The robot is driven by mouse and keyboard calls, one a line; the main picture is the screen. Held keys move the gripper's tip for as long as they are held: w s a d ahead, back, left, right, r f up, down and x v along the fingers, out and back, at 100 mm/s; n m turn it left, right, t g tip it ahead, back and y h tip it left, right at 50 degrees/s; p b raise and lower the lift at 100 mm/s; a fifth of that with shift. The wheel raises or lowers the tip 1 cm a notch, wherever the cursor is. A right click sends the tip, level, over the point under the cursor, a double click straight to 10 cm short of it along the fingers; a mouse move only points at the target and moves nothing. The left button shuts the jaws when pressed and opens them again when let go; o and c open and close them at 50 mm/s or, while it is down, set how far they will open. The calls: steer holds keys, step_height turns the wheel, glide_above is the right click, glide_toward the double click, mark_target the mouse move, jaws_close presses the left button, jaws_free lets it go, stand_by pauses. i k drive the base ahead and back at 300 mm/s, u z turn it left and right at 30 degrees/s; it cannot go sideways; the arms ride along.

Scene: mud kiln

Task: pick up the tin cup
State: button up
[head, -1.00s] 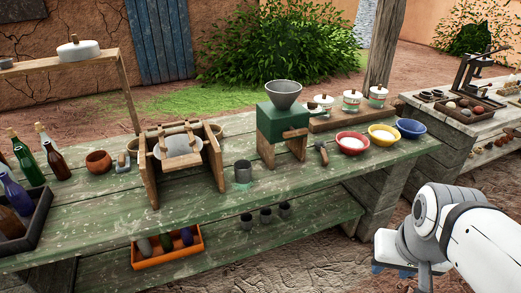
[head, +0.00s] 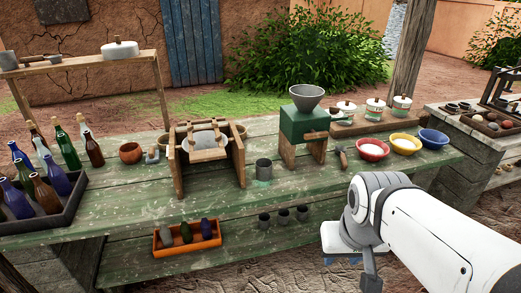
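A grey tin cup (head: 264,170) stands upright on the green worktable, between the wooden frame with the grey drum and the green grinder. Three similar dark grey cups (head: 283,215) stand in a row on the lower shelf. My gripper (head: 342,261) is at the lower right, in front of the table, with its bluish finger ends low in the picture. It is well apart from the tin cup, to its right and nearer to me. My white arm hides most of the gripper, so its opening does not show.
The wooden frame (head: 236,163) and the green grinder (head: 303,125) flank the cup. A hammer (head: 341,158) and a red bowl (head: 372,149) lie to the right. Bottles crowd a dark crate (head: 75,200) at left. The worktable (head: 130,200) is clear in front of the cup.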

mark_target(264, 166)
steer(key=z, duration=0.05)
steer(key=i, duration=1)
steer(key=u, duration=0.05)
